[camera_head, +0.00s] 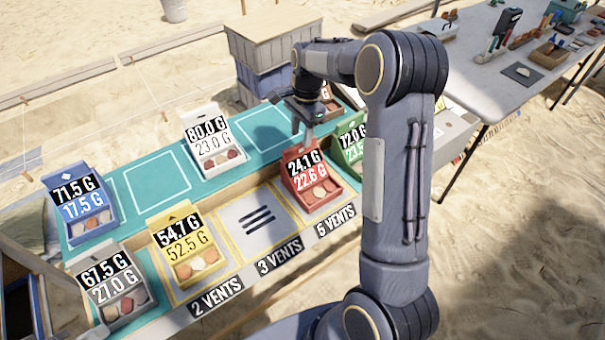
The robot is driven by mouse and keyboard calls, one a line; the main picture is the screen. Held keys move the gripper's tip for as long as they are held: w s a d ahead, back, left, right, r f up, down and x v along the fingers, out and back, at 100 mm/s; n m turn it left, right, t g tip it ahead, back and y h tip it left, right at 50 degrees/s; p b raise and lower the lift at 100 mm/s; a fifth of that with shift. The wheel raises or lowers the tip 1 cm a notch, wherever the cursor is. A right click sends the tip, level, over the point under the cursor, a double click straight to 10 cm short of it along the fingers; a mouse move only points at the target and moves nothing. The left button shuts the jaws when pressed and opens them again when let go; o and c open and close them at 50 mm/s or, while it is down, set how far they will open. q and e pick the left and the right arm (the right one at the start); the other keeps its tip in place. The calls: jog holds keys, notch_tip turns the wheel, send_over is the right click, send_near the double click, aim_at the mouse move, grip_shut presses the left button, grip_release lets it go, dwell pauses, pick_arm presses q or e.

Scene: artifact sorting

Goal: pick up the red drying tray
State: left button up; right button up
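The red drying tray (322,206) stands at the front right of the sorting table, on the spot beside the label "5 VENTS". Its raised back panel reads 24.1 G and 22.6 G, and a few round pieces lie in its front. My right gripper (309,133) points down at the top of the tray's back panel, from behind it in this view. The fingertips are small and partly hidden at the panel, so I cannot tell whether they are open, shut or touching it. My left gripper is not in view.
A green tray (345,150) stands close at the right, partly behind my arm. A yellow tray (195,268), a white tray (225,160), a blue tray (90,226) and a grey tray (130,304) stand further left. The "3 VENTS" spot (245,222) is empty. Crates (262,85) stand behind.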

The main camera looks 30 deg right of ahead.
aim_at(300, 144)
jog(key=f, duration=0.4)
jog(key=shift+s+a+f+p, duration=0.1)
jog(key=shift+a+f+p, duration=0.2)
jog(key=shift+a, duration=0.1)
grip_shut()
jog(key=shift+r, duration=0.1)
